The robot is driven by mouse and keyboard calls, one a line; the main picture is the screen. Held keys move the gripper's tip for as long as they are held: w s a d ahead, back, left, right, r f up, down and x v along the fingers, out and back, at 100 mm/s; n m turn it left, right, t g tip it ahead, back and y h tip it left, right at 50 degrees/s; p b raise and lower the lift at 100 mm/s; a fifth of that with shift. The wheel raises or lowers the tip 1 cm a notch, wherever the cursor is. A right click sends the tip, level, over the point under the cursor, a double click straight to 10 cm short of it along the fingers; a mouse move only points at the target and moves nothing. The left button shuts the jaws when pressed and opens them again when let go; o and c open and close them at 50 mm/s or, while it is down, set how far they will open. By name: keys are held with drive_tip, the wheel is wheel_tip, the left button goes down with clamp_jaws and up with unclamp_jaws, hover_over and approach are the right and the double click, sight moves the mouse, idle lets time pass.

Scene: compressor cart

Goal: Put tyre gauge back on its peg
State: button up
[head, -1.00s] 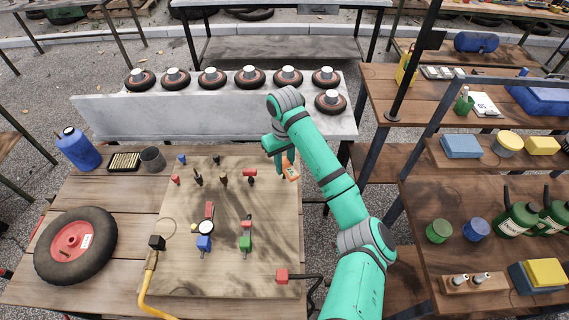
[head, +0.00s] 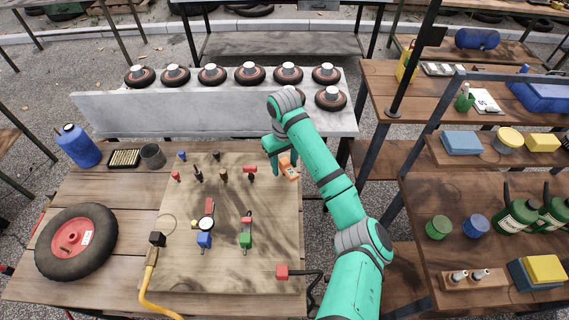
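The tyre gauge appears to be an orange device with a small grey screen (head: 289,171), at the upper right edge of the board. My gripper (head: 282,165) is right over it, fingers pointing down. The fingers look spread, with one left of the orange device and the other partly hidden behind it or my arm. I cannot tell whether they touch it. The board (head: 180,275) carries several short pegs or fittings, among them a red-topped one (head: 250,170) just left of my gripper. Which peg belongs to the gauge is not clear.
A white round dial (head: 206,224) with a blue fitting and a green fitting (head: 246,240) are on the board. A wheel (head: 76,243) lies at left. A grey ledge with several small wheels (head: 210,75) stands behind. Shelves (head: 415,190) stand at right.

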sight(285, 161)
drive_tip(key=shift+r, duration=0.1)
wheel_tip(285, 161, up, 11)
drive_tip(key=shift+f, duration=0.2)
idle(0.5)
idle(0.7)
